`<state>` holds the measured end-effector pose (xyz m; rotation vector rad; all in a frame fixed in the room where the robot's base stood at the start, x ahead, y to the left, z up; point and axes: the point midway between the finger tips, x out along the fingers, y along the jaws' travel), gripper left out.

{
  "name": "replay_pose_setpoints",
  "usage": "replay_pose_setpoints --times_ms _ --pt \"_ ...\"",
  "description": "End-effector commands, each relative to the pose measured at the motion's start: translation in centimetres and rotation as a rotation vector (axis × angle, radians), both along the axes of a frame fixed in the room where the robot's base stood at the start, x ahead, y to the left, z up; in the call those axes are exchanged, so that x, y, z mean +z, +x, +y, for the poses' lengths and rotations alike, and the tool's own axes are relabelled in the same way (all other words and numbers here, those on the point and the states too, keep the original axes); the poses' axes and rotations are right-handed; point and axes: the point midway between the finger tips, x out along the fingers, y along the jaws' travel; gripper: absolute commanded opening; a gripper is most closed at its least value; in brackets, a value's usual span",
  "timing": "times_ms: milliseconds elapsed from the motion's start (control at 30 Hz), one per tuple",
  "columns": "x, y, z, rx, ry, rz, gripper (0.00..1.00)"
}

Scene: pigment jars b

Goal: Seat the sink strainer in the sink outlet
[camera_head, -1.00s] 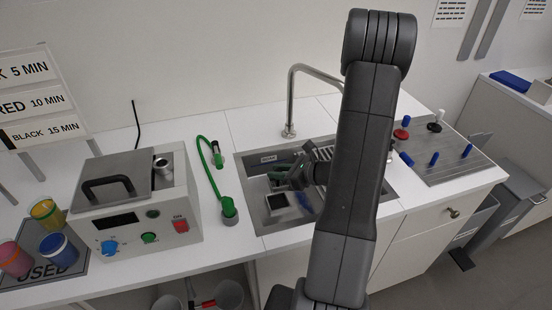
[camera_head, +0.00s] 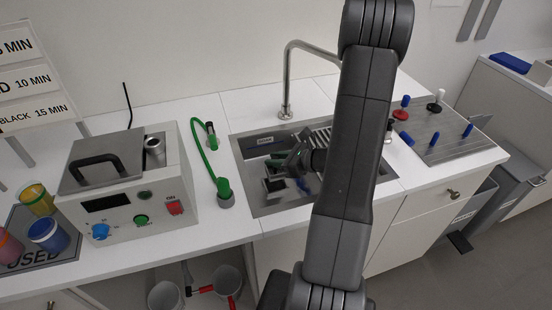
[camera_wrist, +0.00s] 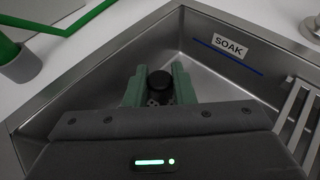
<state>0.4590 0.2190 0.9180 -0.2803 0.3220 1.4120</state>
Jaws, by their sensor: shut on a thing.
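My gripper (camera_wrist: 159,90) has its green fingers closed on a dark round knob, which I take to be the top of the sink strainer (camera_wrist: 160,84). The strainer's lower part is mostly hidden behind the fingers and the gripper body. In the head view my gripper (camera_head: 290,163) is inside the steel sink (camera_head: 240,152), towards its left side. My arm covers much of the sink's right side. The sink outlet does not show in either view, so I cannot tell whether the strainer touches it.
A SOAK label (camera_wrist: 231,46) and a blue line mark the sink wall. A slatted rack (camera_wrist: 297,110) stands at the sink's right. A tall tap (camera_head: 287,85) rises behind. A green hose (camera_head: 203,150) and a heater box (camera_head: 130,180) stand left.

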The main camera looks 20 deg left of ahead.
Motion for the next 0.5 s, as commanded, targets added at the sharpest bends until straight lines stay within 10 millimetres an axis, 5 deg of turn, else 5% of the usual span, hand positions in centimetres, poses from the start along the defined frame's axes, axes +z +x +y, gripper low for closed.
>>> replay_pose_setpoints --times_ms 200,500 --pt "-2.5 0.0 0.0 0.000 0.000 0.000 0.00" --pt "-3.0 0.0 0.0 0.000 0.000 0.000 0.00"
